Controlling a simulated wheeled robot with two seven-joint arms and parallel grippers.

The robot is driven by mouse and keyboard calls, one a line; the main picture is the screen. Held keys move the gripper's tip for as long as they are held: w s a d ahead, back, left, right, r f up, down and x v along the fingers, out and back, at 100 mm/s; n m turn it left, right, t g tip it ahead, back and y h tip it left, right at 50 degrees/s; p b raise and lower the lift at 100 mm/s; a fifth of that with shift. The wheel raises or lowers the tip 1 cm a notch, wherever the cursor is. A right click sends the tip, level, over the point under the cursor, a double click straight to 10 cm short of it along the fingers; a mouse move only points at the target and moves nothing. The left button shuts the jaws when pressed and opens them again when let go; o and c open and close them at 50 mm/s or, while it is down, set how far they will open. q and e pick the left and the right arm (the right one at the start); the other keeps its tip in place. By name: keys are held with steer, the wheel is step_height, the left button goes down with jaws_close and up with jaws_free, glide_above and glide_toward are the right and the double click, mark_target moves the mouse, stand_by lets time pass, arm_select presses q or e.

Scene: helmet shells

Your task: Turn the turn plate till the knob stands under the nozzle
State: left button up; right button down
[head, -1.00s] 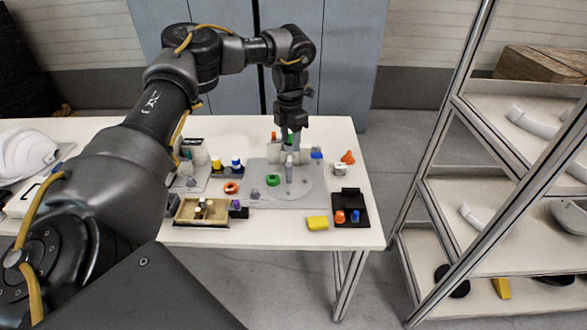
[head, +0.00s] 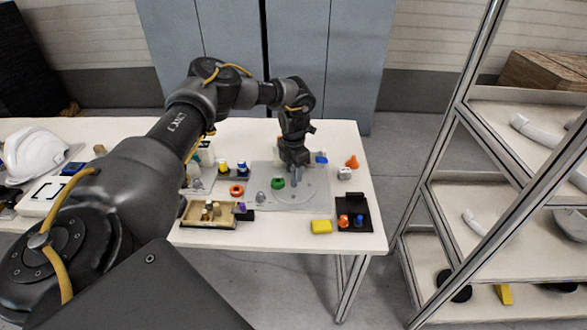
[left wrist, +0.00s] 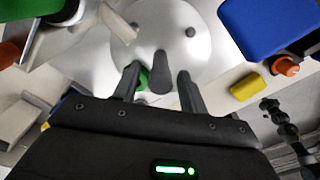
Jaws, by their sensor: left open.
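The turn plate (head: 318,188) is a pale grey disc on a flat grey base, right of the table's middle. It also shows in the left wrist view (left wrist: 200,50). My left gripper (left wrist: 157,78) is open, with its two fingers low over the disc. A dark grey post, which looks like the knob (left wrist: 160,72), stands between the fingers, with gaps to both sides. In the head view my left gripper (head: 296,178) hides most of this spot. A beige pointed piece (left wrist: 118,22) near the disc's edge may be the nozzle; I cannot tell. My right gripper is out of view.
A green ring (head: 278,182) lies left of my gripper. A yellow block (head: 321,227) and a black tray (head: 354,213) stand in front. A wooden box (head: 208,214) and an orange ring (head: 236,190) are to the left. A metal shelf rises at right.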

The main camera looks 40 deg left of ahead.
arm_select(q)
steer(key=shift+c, duration=0.4)
jaws_close()
